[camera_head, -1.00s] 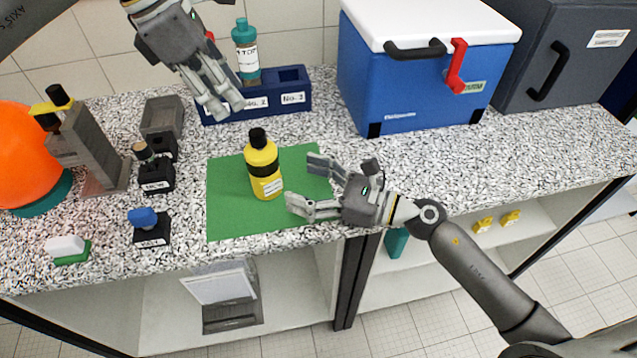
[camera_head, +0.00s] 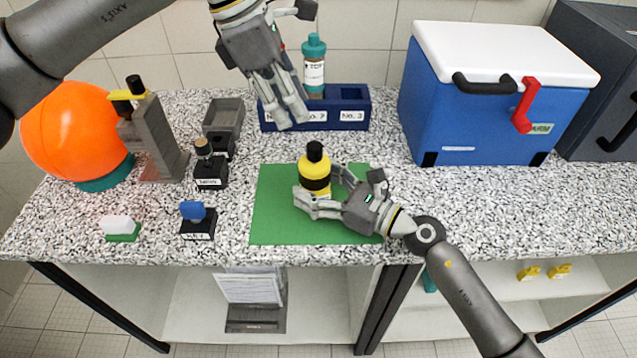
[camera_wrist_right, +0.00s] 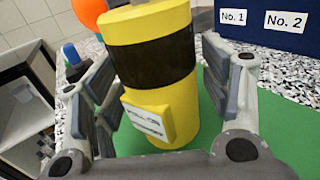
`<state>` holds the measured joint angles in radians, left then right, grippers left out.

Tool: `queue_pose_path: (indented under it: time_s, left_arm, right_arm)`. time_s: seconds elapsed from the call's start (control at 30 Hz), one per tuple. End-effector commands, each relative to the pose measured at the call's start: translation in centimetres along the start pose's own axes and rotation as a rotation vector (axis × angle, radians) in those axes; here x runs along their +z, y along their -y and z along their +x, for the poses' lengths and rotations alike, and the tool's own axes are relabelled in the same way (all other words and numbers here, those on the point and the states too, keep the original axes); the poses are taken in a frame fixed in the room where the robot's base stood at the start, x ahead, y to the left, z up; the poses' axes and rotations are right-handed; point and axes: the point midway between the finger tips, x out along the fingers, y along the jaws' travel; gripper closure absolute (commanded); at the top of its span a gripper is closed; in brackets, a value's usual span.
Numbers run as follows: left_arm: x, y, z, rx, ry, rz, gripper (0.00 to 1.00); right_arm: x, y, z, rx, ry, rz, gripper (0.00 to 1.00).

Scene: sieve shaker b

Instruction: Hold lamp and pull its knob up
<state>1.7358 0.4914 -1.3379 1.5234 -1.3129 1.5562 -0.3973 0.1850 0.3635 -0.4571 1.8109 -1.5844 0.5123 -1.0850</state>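The lamp (camera_head: 315,187) is a yellow cylinder with a black band and a black knob (camera_head: 314,151) on top. It stands upright on the green mat (camera_head: 275,225). My right gripper (camera_head: 320,192) is open around the lamp's lower body. In the right wrist view, the lamp (camera_wrist_right: 155,75) is between the fingers, with a gap on the right side; contact on the left is unclear. The white label on the lamp faces that camera. My left gripper (camera_head: 292,120) is above and behind the lamp, apart from it and empty; its opening is hard to judge from this angle.
Behind the mat is a blue rack (camera_head: 350,105) with a teal-capped bottle (camera_head: 314,70). A blue cooler (camera_head: 470,130) stands at back right. At left are a key block (camera_head: 197,225), a dark bottle in a holder (camera_head: 208,170) and an orange globe (camera_head: 70,130). The counter right of the mat is clear.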

Motion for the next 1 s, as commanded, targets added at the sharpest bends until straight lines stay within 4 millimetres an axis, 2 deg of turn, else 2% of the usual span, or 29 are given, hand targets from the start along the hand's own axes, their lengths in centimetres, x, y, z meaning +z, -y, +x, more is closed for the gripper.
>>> queue_pose_path:
  time_s: [0.03,0.37,0.47,0.77,1.0]
  left_arm:
    - [0.0,0.0,0.0,0.0,0.0,0.0,0.64]
    - [0.0,0.0,0.0,0.0,0.0,0.0,0.64]
    - [0.1,0.0,0.0,0.0,-0.006,0.01,0.53]
    - [2.9,-0.6,-0.4,-0.033,-0.183,0.265,0.53]
    - [4.6,-0.3,-1.0,-0.091,-0.315,0.443,0.53]
  right_arm:
    - [0.0,0.0,0.0,0.0,0.0,0.0,0.42]
    - [0.0,0.0,0.0,0.0,0.0,0.0,0.84]
    - [0.0,0.0,0.0,0.0,0.0,0.0,0.84]
    - [0.0,0.0,0.0,0.0,0.0,0.0,0.84]
    - [0.0,0.0,0.0,-0.001,-0.001,0.0,0.84]
